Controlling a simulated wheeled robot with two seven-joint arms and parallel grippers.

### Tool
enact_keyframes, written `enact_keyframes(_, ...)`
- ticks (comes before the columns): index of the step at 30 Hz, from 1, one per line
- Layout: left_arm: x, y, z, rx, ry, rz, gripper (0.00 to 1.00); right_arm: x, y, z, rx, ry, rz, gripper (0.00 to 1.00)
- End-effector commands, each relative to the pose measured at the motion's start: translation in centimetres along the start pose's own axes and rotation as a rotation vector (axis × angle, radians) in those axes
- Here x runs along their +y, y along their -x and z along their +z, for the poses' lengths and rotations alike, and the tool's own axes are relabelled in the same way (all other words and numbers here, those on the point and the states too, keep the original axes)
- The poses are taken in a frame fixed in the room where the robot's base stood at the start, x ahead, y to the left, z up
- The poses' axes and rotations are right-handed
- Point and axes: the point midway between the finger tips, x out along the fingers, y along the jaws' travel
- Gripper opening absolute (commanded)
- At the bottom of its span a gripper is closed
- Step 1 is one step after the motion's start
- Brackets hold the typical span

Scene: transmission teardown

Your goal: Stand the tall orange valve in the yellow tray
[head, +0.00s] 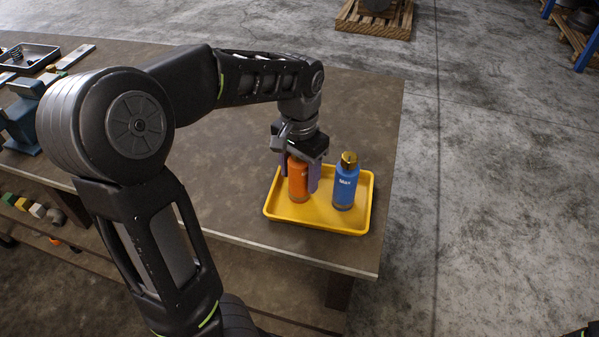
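The tall orange valve (298,182) looks like an orange bottle and is upright inside the yellow tray (330,225), in its left half. Its top is hidden under my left gripper (299,172). The gripper points down from above, with one purple finger on each side of the valve. No gap shows between the fingers and the valve, so it looks shut on it. The valve's base appears at the tray floor; I cannot tell whether it bears fully on it. My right gripper is not in view.
A blue bottle (344,188) with a gold cap stands in the tray, close to the right of the orange valve. The tray sits near the right edge of the brown table (365,100). A black tray (30,57) and a blue device (22,120) are at the far left.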

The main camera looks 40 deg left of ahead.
Motion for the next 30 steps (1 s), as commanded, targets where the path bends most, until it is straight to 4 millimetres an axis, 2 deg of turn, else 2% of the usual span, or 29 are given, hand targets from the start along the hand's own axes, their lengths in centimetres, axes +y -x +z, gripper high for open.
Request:
enact_keyframes(3,0.0,0.0,0.0,0.0,0.0,0.0,0.67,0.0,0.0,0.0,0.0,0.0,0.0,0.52)
enact_keyframes(10,0.0,0.1,0.0,0.0,0.0,0.0,0.67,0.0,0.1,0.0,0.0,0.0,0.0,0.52)
enact_keyframes(16,0.0,1.2,-0.1,0.002,0.0,0.0,0.67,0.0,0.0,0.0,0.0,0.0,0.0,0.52)
enact_keyframes(20,0.0,3.1,-0.1,0.005,0.001,0.0,0.67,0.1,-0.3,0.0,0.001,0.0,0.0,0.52)
enact_keyframes(26,-0.1,7.4,-0.1,0.005,0.001,-0.001,0.67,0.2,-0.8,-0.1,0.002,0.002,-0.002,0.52)
enact_keyframes(30,0.0,10.8,-0.1,0.002,0.0,-0.001,0.67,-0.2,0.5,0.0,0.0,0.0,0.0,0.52)
